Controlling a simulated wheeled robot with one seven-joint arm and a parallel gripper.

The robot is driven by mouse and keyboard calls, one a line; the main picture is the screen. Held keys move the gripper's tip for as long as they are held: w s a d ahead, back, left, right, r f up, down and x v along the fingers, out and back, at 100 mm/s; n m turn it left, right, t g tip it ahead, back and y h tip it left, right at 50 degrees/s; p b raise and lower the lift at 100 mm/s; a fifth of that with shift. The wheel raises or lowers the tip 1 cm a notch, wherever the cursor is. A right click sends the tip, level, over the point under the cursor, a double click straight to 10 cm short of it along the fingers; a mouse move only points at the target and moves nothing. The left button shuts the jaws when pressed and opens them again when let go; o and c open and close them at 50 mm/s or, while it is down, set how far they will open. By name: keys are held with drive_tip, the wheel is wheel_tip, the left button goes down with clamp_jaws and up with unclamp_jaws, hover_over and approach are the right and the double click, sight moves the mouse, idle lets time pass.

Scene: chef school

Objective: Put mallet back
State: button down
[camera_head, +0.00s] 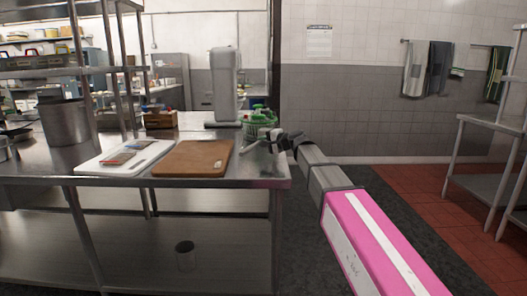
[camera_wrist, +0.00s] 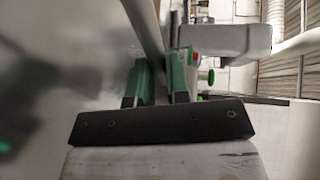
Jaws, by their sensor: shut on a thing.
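In the wrist view my gripper (camera_wrist: 160,82), with green fingers, is shut on a grey rod-like handle, which I take to be the mallet (camera_wrist: 146,28). The handle runs up and left out of that view. The mallet's head cannot be made out clearly. In the head view a small pale metal piece shows beside the gripper, above the counter's right end.
A brown cutting board (camera_head: 193,158) and a white board (camera_head: 122,157) with packets lie on the counter.

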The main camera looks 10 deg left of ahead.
drive_tip(key=shift+f, duration=1.9)
drive_tip(key=c, duration=1.1)
unclamp_jaws()
drive_tip(key=shift+f, duration=0.1)
drive_tip(key=v, duration=1.2)
